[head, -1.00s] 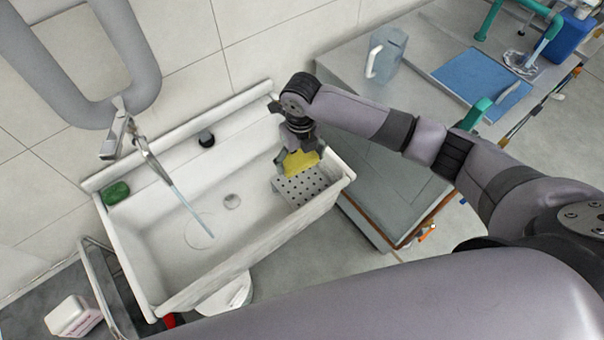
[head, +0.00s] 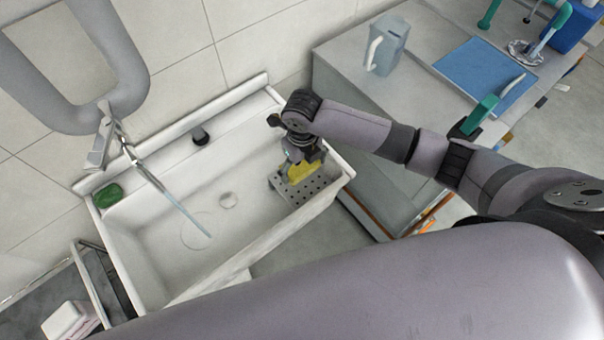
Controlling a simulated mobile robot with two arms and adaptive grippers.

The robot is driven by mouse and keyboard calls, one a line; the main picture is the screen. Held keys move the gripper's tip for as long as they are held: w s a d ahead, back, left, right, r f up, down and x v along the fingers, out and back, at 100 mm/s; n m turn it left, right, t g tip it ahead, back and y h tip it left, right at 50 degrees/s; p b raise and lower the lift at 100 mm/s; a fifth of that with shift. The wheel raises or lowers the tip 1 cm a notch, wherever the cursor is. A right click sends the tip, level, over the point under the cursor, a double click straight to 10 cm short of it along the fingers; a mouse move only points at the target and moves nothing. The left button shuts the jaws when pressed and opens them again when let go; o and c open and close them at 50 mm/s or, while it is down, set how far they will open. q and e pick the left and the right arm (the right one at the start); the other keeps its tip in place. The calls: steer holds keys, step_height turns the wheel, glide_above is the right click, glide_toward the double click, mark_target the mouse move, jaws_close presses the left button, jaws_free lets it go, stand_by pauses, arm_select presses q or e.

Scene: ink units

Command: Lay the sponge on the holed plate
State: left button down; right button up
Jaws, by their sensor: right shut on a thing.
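The yellow sponge (head: 298,173) is at the right end of the white sink, in the jaws of my right gripper (head: 299,164). The gripper points down and is shut on the sponge. The grey holed plate (head: 312,190) lies at the sink's right end, directly under and around the sponge in the picture. The sponge covers part of the plate; I cannot tell whether it touches it. My left gripper is not in view.
A green object (head: 107,195) sits on the left rim. A counter at right holds a translucent jug (head: 387,48) and a blue mat (head: 480,75). The basin's middle is free.

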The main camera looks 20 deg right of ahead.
mark_target(302, 165)
steer(key=shift+f, duration=3.15)
steer(key=shift+f, duration=0.2)
steer(key=o, duration=1)
steer(key=shift+c, duration=0.2)
steer(key=shift+r, duration=0.1)
step_height(302, 165, up, 12)
steer(key=shift+r, duration=0.15)
